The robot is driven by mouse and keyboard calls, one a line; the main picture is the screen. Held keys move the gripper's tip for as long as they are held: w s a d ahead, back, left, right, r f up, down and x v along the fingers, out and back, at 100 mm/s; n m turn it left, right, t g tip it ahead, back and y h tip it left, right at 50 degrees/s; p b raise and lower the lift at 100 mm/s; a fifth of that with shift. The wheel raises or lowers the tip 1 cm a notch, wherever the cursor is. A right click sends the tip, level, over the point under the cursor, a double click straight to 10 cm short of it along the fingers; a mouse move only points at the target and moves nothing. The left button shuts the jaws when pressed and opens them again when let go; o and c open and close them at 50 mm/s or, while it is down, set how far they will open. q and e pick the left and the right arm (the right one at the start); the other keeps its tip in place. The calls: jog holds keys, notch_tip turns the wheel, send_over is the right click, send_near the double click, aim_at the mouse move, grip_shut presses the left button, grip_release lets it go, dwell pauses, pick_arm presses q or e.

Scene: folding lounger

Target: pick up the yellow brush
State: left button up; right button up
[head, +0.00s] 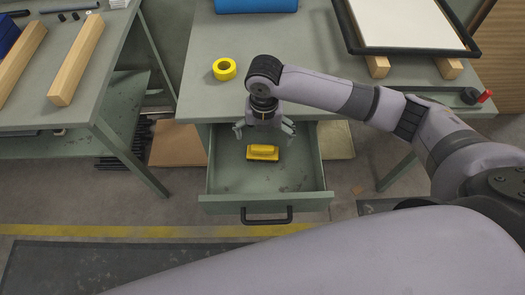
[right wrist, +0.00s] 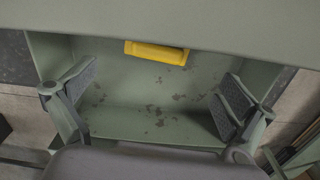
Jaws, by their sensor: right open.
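The yellow brush (head: 263,153) lies in the open green drawer (head: 228,205), toward its back and near the middle of its width. In the right wrist view the brush (right wrist: 156,52) shows at the top, partly cut off by the table edge above it. My left gripper is not in view.
The drawer's front has a black handle (head: 266,220). A yellow tape roll (head: 224,69) lies on the green table (head: 215,38) above the drawer. A black-framed white panel (head: 405,25) rests on wood blocks at the right. Another table with wooden beams (head: 76,62) stands at the left.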

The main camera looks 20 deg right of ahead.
aim_at(263, 148)
jog(key=shift+f, duration=1.55)
jog(key=f, duration=0.3)
jog(key=shift+w+a+f, duration=0.1)
jog(key=shift+w+f, duration=0.1)
jog(key=shift+f, duration=0.3)
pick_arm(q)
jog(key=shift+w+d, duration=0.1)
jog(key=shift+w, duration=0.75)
pick_arm(e)
jog(key=c, duration=1)
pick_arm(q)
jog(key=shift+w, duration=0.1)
pick_arm(e)
jog(key=shift+s+f, duration=0.1)
jog(key=shift+s, duration=0.1)
jog(key=c, duration=0.7)
